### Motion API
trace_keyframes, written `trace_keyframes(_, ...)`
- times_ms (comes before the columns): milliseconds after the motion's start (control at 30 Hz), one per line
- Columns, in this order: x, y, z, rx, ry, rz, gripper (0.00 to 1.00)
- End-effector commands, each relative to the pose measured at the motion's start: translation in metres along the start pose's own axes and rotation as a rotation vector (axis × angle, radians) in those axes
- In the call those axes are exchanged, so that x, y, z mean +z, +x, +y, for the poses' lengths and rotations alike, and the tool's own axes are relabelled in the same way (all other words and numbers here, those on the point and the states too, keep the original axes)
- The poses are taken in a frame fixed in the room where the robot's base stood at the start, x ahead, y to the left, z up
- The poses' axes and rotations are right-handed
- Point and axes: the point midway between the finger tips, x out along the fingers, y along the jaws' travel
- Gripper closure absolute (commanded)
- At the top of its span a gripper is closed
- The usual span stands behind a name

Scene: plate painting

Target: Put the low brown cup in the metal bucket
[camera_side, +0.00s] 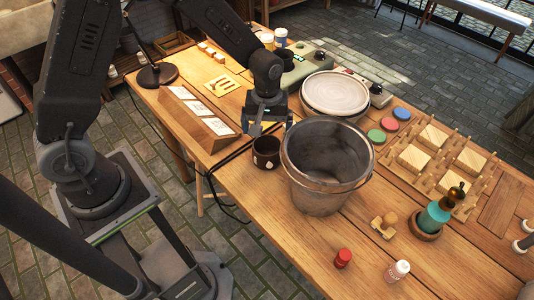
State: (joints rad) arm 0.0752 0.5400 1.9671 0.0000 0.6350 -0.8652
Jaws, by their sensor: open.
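The low brown cup (265,153) is a dark brown cup with a small pale mark on its side. It stands upright on the wooden table, just left of the metal bucket. The metal bucket (322,190) is large, grey and open at the top, with a thin handle; the part of its inside that shows looks empty. My gripper (265,128) points down just above and behind the cup's rim. It is open, and I see nothing held in it. Whether the fingers overlap the cup's rim is hard to tell.
A round pale plate on a turntable (335,92) stands behind the bucket. A slanted card holder (200,115) is left of the cup.

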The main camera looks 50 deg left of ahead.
Motion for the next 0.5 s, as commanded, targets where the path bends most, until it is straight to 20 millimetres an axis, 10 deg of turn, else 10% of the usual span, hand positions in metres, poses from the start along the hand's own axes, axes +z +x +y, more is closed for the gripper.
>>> trace_keyframes(500, 0.001, 0.064, 0.000, -0.002, 0.002, -0.002, 0.00)
